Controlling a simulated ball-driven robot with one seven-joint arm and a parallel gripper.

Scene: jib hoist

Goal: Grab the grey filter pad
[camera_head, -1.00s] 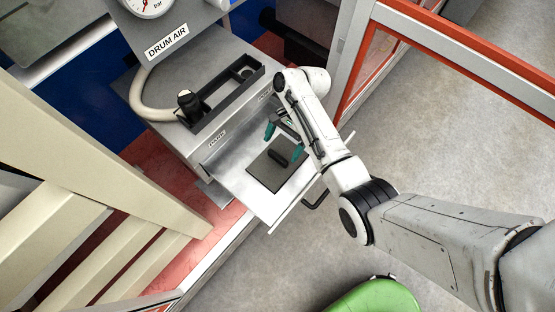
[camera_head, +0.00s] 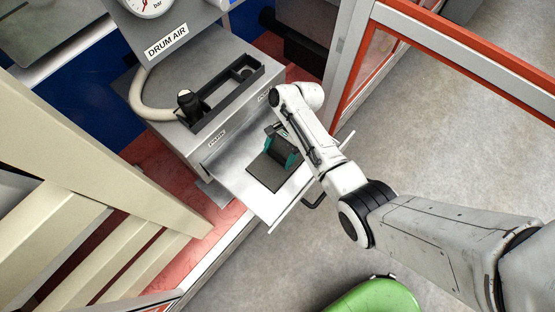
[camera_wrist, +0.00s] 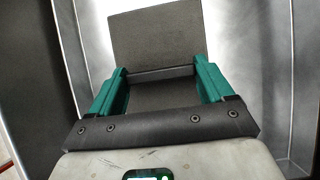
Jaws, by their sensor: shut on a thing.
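The grey filter pad (camera_head: 262,176) is a flat dark-grey square with a raised black handle block. It lies in the pulled-out metal drawer of the cabinet. In the wrist view the pad (camera_wrist: 155,35) reaches out beyond the fingertips. My gripper (camera_head: 281,150) is down at the pad. Its teal fingers are shut on the handle block (camera_wrist: 160,74), one finger on each side. The fingers and arm hide most of the handle in the head view. I cannot tell any gap between pad and drawer floor.
The drawer's metal walls (camera_wrist: 278,90) stand close on both sides of my gripper. The cabinet top holds a black tray (camera_head: 222,100) and a pale hose (camera_head: 145,95). A red-framed panel (camera_head: 365,60) stands at the right. Cream slats (camera_head: 95,150) stand at the left.

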